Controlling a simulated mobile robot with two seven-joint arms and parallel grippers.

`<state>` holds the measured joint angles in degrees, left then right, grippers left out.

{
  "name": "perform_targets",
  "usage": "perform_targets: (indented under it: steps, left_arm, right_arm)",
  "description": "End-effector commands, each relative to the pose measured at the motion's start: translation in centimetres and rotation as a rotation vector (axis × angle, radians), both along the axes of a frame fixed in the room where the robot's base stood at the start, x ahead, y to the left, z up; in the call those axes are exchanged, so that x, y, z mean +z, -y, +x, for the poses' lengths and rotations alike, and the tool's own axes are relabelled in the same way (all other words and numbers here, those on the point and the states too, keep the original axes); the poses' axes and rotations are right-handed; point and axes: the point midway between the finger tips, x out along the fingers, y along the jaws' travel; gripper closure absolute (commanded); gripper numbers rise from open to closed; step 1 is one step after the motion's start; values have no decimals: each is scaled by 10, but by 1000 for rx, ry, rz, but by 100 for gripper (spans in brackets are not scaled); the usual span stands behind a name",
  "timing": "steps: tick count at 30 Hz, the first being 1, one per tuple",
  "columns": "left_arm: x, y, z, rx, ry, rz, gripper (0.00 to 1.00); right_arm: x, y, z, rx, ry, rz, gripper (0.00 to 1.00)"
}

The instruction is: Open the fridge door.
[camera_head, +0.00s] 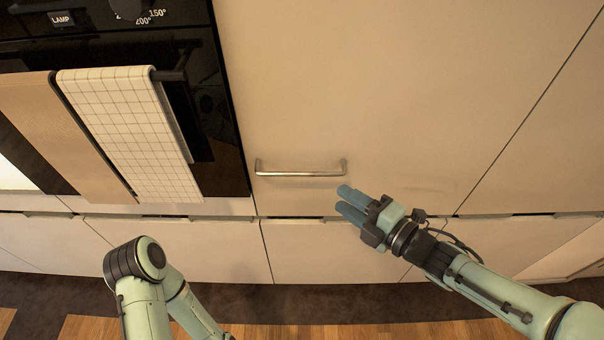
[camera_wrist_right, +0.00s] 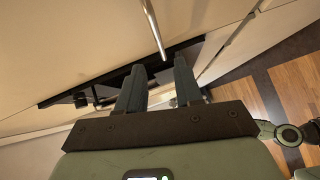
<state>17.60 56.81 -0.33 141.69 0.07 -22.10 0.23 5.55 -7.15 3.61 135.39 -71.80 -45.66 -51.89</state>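The fridge door (camera_head: 400,95) is a plain beige panel that appears closed. Its horizontal metal bar handle (camera_head: 300,173) is near the lower edge, beside the oven. My right gripper (camera_head: 344,200) is just below and right of the handle's right end, and its fingers point up and left. In the right wrist view the two fingers (camera_wrist_right: 157,78) are apart with nothing between them. A metal bar, apparently the handle (camera_wrist_right: 155,30), ends just ahead of the fingertips there. I cannot tell whether they touch it. My left arm shows at lower left; its gripper is out of view.
A black oven (camera_head: 220,130) with a checked towel (camera_head: 130,130) and a brown towel (camera_head: 55,125) on its bar stands to the left. Lower cabinet fronts (camera_head: 310,250) run beneath. Wooden floor (camera_head: 270,332) shows along the bottom. A plain panel (camera_head: 550,140) lies to the right.

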Motion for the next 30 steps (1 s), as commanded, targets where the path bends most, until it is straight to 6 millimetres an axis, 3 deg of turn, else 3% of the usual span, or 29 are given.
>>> perform_targets:
  steps: [5, 18, 30]
  left_arm:
    - [-1, 0, -1, -1, -2, -1, 57]
    - [0, 0, 0, 0, -1, 0, 57]
    - [2, 0, 0, 0, 0, 0, 57]
  right_arm:
    - [0, -14, 11, 13, 15, -9, 65]
    - [-13, -77, 72, 11, 11, -7, 65]
    - [-17, -95, 91, 6, 11, -7, 65]
